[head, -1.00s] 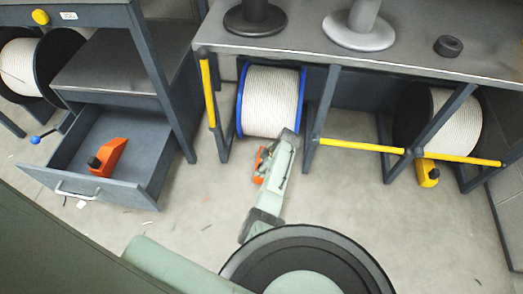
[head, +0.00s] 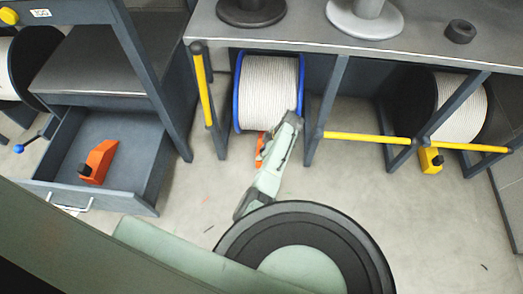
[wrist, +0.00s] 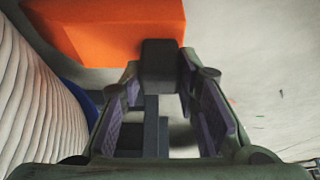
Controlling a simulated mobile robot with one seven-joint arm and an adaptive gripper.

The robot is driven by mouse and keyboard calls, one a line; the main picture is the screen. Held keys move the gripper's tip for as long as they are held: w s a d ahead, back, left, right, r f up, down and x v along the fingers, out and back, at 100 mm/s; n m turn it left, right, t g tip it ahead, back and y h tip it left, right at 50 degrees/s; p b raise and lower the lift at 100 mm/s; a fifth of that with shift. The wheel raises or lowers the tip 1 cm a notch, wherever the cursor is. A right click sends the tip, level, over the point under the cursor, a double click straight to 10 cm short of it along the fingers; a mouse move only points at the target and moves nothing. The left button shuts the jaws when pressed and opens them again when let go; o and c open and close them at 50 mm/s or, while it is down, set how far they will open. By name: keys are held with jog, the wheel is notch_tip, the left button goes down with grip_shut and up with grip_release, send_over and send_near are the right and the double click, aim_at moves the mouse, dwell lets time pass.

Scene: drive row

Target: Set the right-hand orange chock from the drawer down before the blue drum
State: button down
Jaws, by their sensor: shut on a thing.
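The blue-rimmed drum (head: 268,92) of pale rope stands under the bench in the middle of the head view. Its rope side (wrist: 38,105) fills the left of the wrist view. My gripper (wrist: 160,75) is shut on the dark grip block of an orange chock (wrist: 110,28). In the head view this chock (head: 260,150) is mostly hidden by my arm, just in front of the drum's lower edge. I cannot tell whether it touches the floor or the drum. Another orange chock (head: 101,157) lies in the open drawer (head: 128,148) at the left.
A yellow-barred frame post (head: 200,88) stands left of the drum and a dark post (head: 327,105) right of it. A second rope drum (head: 460,105) with a yellow chock (head: 431,160) is at the right. The floor (head: 400,210) in front is clear.

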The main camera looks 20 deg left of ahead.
jog(key=c, duration=1.2)
grip_release()
jog(key=p+v, duration=0.2)
jog(key=v, duration=1)
jog(key=shift+p, duration=0.3)
jog(key=shift+d, duration=0.1)
